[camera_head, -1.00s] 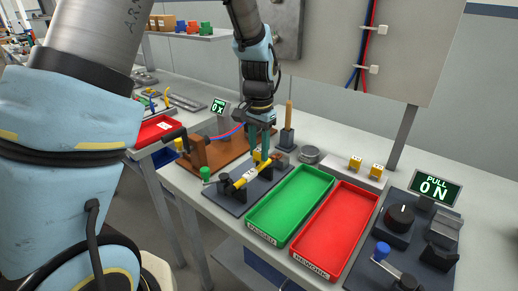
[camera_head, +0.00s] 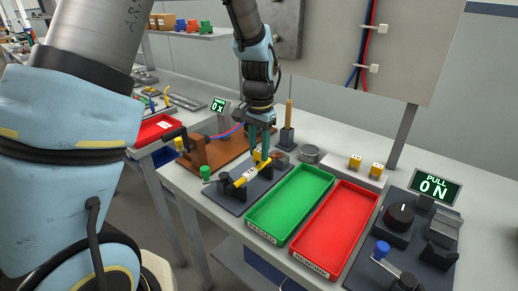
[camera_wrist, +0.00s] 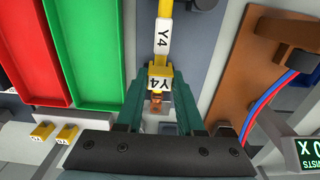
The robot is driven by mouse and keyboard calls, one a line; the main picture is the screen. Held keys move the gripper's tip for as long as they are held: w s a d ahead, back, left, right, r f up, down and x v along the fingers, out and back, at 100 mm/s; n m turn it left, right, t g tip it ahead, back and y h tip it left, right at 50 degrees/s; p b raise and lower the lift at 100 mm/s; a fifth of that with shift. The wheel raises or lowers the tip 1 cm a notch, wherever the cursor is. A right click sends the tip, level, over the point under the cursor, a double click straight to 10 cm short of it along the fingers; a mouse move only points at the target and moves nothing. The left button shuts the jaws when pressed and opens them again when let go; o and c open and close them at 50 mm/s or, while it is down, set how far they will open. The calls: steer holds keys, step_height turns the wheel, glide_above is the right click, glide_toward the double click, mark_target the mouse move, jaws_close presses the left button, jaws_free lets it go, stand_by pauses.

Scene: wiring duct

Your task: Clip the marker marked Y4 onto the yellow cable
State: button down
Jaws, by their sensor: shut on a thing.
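The yellow cable (camera_head: 239,183) lies held in a dark fixture (camera_head: 227,198). A white label reading Y4 (camera_wrist: 163,38) is on the cable in the wrist view. My gripper (camera_wrist: 160,90) is shut on a yellow marker (camera_wrist: 160,78), whose pale face reads Y4. The marker is in line with the cable, just nearer to me than the white label. The fingers hide its sides, and I cannot tell whether it is seated on the cable or just above it. In the head view my gripper (camera_head: 259,154) points down at the far end of the fixture.
A green tray (camera_head: 257,226) and a red tray (camera_head: 303,256) stand right of the fixture. Two yellow markers (camera_head: 355,162) sit on a white block behind them. A brown board (camera_head: 208,165) with red and blue cables stands left. A pull tester (camera_head: 400,217) is at the right.

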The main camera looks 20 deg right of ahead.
mark_target(259, 150)
steer(key=shift+f+b, duration=0.7)
steer(key=shift+f, duration=0.45)
steer(key=shift+c, duration=2.2)
jaws_free()
step_height(259, 150, up, 11)
steer(key=shift+f+b, duration=0.1)
steer(key=shift+b, duration=1)
steer(key=s+a+f+n, duration=0.1)
steer(key=a+f+n, duration=0.1)
steer(key=a, duration=0.8)
steer(key=s+a+f+n+t, duration=0.1)
steer(key=a+n, duration=0.4)
steer(key=a, duration=0.5)
steer(key=s+a+f+n, duration=0.2)
steer(key=a+f+n, duration=0.1)
steer(key=a, duration=0.7)
steer(key=shift+f+n+t, duration=0.15)
steer(key=shift+n+t, duration=0.15)
steer(key=shift+n, duration=0.2)
